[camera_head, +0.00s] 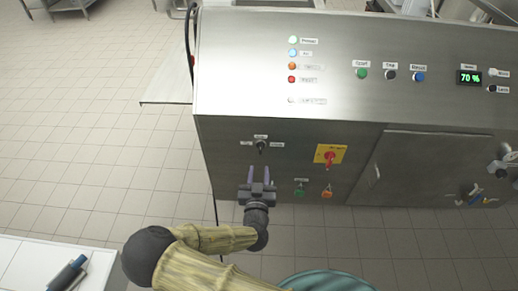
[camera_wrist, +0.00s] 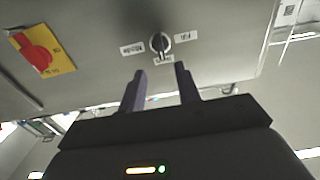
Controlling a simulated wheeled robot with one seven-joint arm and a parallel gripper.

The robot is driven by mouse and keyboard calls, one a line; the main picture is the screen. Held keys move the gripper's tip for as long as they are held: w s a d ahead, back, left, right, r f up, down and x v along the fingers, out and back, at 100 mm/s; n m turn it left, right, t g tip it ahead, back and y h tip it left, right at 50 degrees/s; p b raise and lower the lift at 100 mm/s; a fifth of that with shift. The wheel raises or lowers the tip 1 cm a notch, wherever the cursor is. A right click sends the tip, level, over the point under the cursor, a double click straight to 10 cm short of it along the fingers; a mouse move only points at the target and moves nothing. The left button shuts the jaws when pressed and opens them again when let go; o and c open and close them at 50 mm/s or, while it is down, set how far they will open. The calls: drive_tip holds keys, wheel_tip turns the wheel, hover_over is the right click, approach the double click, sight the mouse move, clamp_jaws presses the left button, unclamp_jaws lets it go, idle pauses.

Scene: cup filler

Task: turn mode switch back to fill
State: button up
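The mode switch (camera_head: 261,145) is a small black rotary knob on the front panel of the steel machine, with small labels around it. In the wrist view the knob (camera_wrist: 160,43) has a light pointer bar, and labels beside it seem to read "Fill" and another word. My gripper (camera_head: 262,172) is just below the knob in the head view, pointing at the panel. In the wrist view its two fingers (camera_wrist: 161,70) are apart with nothing between them, and the knob lies beyond the tips, not touched.
A red rotary switch on a yellow plate (camera_head: 330,155) is right of the knob. Green (camera_head: 300,190) and orange (camera_head: 327,190) buttons sit below it. A cabinet door (camera_head: 418,170) is farther right. Lights and buttons line the sloped top panel. Open tiled floor (camera_head: 90,140) lies left.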

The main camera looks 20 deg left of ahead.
sight(260, 150)
drive_tip(key=p+x, duration=0.1)
drive_tip(key=x, duration=0.7)
drive_tip(key=shift+w+p, duration=0.15)
drive_tip(key=shift+p, duration=0.15)
drive_tip(key=shift+w+a, duration=0.2)
drive_tip(key=shift+w, duration=0.15)
drive_tip(key=shift+c, duration=0.2)
clamp_jaws()
drive_tip(key=shift+a+r, duration=0.1)
drive_tip(key=shift+a, duration=0.05)
